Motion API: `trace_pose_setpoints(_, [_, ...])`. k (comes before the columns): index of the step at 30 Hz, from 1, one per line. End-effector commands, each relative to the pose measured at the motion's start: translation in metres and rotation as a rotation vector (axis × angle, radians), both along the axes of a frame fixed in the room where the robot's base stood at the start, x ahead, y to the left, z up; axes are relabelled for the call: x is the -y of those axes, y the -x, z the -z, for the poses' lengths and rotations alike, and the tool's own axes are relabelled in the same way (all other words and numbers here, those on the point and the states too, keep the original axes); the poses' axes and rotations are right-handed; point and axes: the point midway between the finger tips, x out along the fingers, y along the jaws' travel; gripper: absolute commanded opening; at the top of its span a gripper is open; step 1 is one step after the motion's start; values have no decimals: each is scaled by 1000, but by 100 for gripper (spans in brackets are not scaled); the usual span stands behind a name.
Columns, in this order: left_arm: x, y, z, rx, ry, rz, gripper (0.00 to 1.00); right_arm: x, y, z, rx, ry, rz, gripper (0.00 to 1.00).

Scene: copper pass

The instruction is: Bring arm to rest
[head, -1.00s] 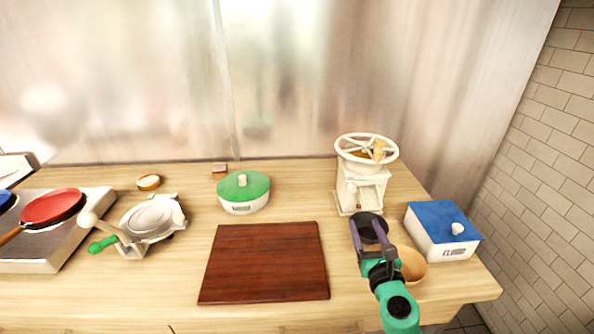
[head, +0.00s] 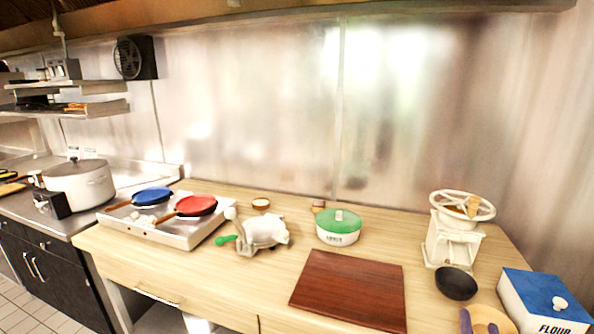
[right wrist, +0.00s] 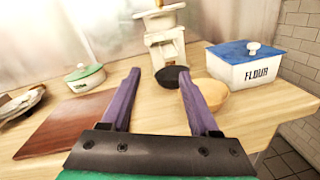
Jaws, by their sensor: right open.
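My right gripper (right wrist: 160,108) is open and empty, with its two purple fingers spread above the right part of the wooden counter. In the head view only its purple fingertips (head: 479,322) show at the bottom right edge. A black bowl (head: 456,283) sits on the counter in front of the white grinder (head: 452,243); in the right wrist view it shows between and beyond the fingers. A tan wooden bowl (head: 490,316) is partly hidden by the fingers. My left gripper is not in either view.
A white flour box with a blue lid (head: 545,300) stands at the right end. A dark red cutting board (head: 350,290), a green-lidded pot (head: 339,228), a white press (head: 262,233) and a hob with a red pan (head: 196,205) and blue pan (head: 152,196) lie leftward.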

Motion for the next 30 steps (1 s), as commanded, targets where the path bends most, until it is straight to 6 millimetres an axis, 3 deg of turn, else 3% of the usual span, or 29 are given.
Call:
trace_pose_setpoints(8, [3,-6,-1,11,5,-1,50,22,25,13,185,-598,216,61])
trace_pose_setpoints(14, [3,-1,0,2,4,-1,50,15,52,60,286,-1180,478,61])
trace_pose_setpoints(17, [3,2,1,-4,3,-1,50,-5,68,91,297,-1467,646,61])
trace_pose_setpoints(21, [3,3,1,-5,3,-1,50,-47,91,126,260,-1788,896,61])
trace_pose_setpoints(29, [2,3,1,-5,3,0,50,-137,136,156,81,-2125,1345,61])
trace_pose_setpoints(30, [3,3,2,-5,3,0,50,-142,138,168,66,-2127,1382,61])
